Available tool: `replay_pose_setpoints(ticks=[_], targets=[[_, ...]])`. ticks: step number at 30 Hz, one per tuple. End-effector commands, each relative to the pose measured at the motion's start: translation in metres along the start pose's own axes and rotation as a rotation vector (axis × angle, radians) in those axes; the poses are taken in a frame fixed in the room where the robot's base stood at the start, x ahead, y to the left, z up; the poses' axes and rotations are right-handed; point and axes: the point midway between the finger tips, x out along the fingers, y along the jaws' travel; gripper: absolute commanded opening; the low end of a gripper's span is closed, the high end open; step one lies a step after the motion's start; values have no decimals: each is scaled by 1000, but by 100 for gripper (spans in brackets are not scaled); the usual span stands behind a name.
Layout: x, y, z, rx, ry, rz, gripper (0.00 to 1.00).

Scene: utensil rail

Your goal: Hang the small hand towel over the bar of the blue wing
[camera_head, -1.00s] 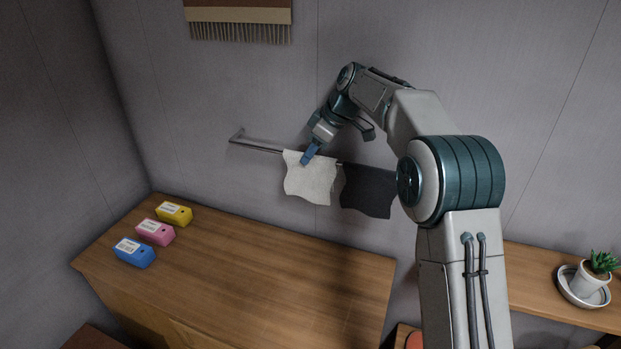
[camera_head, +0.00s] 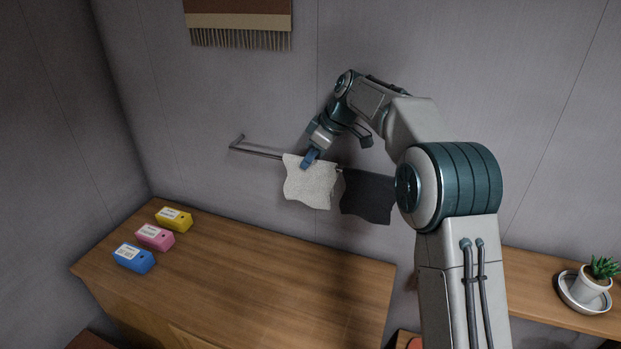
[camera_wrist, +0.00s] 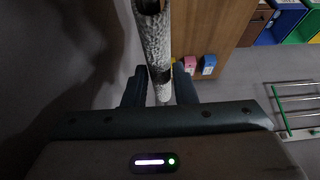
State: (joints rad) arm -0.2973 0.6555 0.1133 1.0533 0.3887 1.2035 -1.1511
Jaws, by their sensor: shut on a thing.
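A light grey-white towel (camera_head: 311,184) hangs at the wall rail (camera_head: 257,152) in the head view. My gripper (camera_head: 310,158) is shut on its upper edge, fingers pointing down. In the wrist view the towel (camera_wrist: 155,50) shows nearly edge-on, as a narrow speckled strip running between my two fingers (camera_wrist: 160,88). I cannot tell whether it still touches the rail, since it covers that stretch. A dark towel (camera_head: 367,196) hangs just right of it. A metal rack with green parts (camera_wrist: 290,105) stands at the right of the wrist view; I see no clearly blue wing on it.
A wooden cabinet top (camera_head: 270,270) lies below, mostly clear. Yellow (camera_head: 174,219), pink (camera_head: 154,237) and blue (camera_head: 134,258) boxes stand at its left. A potted plant (camera_head: 592,285) sits on a shelf at right. Coloured bins (camera_wrist: 288,20) show at the wrist view's upper right.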

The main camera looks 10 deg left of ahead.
Motion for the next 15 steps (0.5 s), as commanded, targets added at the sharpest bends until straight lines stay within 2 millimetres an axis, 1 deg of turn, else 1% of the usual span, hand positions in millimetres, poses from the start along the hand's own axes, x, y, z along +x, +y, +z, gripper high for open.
replay_pose_setpoints(ticks=[1,15], targets=[[-6,0,-3,0,1,1,6],[-31,0,-16,0,0,1,6]])
